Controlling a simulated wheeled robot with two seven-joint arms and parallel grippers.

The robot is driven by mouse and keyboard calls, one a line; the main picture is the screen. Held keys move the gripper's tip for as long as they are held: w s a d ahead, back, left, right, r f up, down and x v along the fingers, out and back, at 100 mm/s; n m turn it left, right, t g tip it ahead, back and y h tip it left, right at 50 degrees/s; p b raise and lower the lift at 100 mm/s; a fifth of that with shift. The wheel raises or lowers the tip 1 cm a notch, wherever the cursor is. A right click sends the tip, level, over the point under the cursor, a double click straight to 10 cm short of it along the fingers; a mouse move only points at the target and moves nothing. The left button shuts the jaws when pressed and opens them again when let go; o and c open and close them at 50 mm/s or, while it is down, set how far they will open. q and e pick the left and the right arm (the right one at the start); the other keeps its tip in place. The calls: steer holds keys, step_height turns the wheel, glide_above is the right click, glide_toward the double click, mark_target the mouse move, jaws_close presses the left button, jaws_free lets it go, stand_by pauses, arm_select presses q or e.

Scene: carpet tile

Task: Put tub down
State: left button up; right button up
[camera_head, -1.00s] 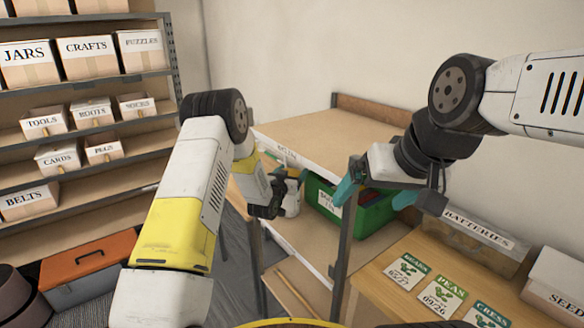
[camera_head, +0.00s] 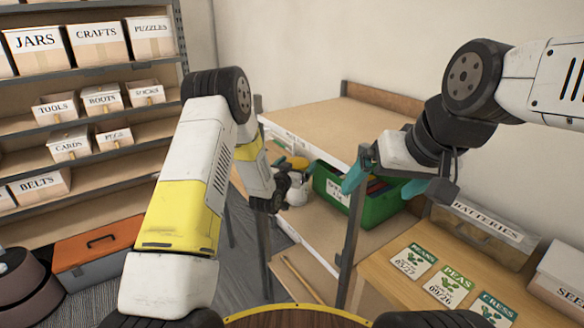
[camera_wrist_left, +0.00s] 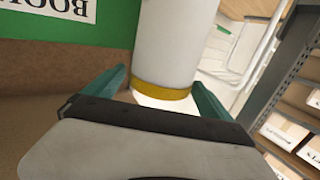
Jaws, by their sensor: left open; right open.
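A white tub (camera_head: 299,192) with a yellow part stands at the left end of the middle shelf, beside the green crate. It is partly hidden by my left gripper (camera_head: 277,190) in the head view. In the left wrist view, the white tub (camera_wrist_left: 177,42) with a yellow band shows between the teal fingers of my left gripper (camera_wrist_left: 160,85). These fingers are open, one at each side of the tub; I cannot tell whether they touch it. My right gripper (camera_head: 384,181) is open and empty, in front of the green crate.
The green crate (camera_head: 375,212) sits on the middle shelf (camera_head: 320,226), under a bare top board (camera_head: 345,127). A metal post (camera_head: 350,245) stands at the front. Right is a table (camera_head: 385,290) with seed packets and a batteries box (camera_head: 483,235). Labelled boxes fill shelving at left.

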arm_select(q)
steer(key=v, duration=0.7)
steer(key=s+a+r+n+g+y, duration=0.1)
steer(key=s+a+r+g, duration=0.15)
steer(key=r, duration=0.25)
steer(key=s+a+r+g+y, duration=0.1)
steer(key=s+a+r, duration=0.25)
steer(key=r, duration=0.25)
steer(key=s+a+r+n+g+y, duration=0.1)
steer(key=s+a+r+y, duration=0.1)
steer(key=s+r, duration=0.25)
steer(key=s+a+r+g, duration=0.1)
steer(key=s+r+g, duration=0.1)
steer(key=s, duration=1.1)
steer(key=s+a+r+n+g, duration=0.1)
steer(key=s+a+r+g, duration=0.1)
steer(key=s, duration=1.2)
steer(key=shift+s+r+g, duration=0.2)
steer(key=shift+r+g, duration=0.35)
steer(key=shift+g, duration=0.3)
steer(key=shift+a, duration=0.1)
steer(key=shift+c, duration=0.2)
